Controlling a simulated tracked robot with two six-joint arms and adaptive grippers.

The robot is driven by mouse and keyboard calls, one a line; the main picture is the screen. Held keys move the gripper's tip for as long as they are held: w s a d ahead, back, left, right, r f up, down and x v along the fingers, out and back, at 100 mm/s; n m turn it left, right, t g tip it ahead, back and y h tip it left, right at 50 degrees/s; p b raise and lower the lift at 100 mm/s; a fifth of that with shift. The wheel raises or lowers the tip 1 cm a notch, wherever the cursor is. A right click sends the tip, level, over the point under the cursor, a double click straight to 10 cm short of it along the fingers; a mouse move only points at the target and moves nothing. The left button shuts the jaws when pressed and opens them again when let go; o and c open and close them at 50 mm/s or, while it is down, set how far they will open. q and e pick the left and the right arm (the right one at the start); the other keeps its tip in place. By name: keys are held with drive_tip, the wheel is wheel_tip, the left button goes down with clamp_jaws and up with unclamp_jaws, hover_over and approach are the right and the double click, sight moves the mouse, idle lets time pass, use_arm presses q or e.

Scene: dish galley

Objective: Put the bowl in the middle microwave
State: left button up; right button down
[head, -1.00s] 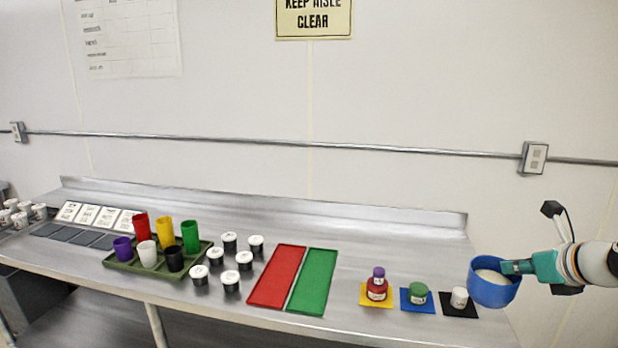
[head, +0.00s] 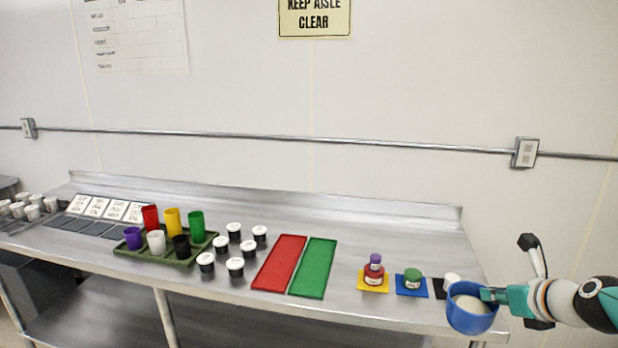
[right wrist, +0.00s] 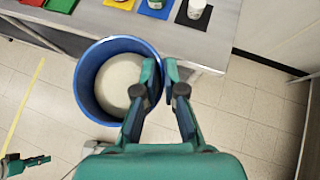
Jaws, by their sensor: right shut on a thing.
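A blue bowl (head: 469,318) with pale contents hangs in my right gripper (head: 490,295), just off the right front corner of the steel counter. In the right wrist view the bowl (right wrist: 84,88) is seen from above. The right gripper (right wrist: 160,72) is shut on the bowl's rim there, with one finger inside and one outside. The floor shows below the bowl. No microwave is in view. My left gripper is not in view in the head view.
The steel counter (head: 345,255) runs along the wall. It carries a green tray of coloured cups (head: 183,262), several white-lidded jars, red (head: 278,262) and green (head: 314,268) mats, and small jars on yellow, blue and black squares near the right end. Floor (right wrist: 265,120) is open beyond the counter.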

drive_tip(key=s+a+f, duration=0.2)
drive_tip(key=a+f, duration=0.6)
drive_tip(key=f, duration=0.2)
drive_tip(key=s+a+f+m+h, duration=0.1)
drive_tip(key=s+a+f, duration=0.1)
drive_tip(key=a+f, duration=0.7)
wheel_tip(320, 180, down, 2)
drive_tip(key=shift+s+f, duration=0.1)
drive_tip(key=shift+s, duration=0.05)
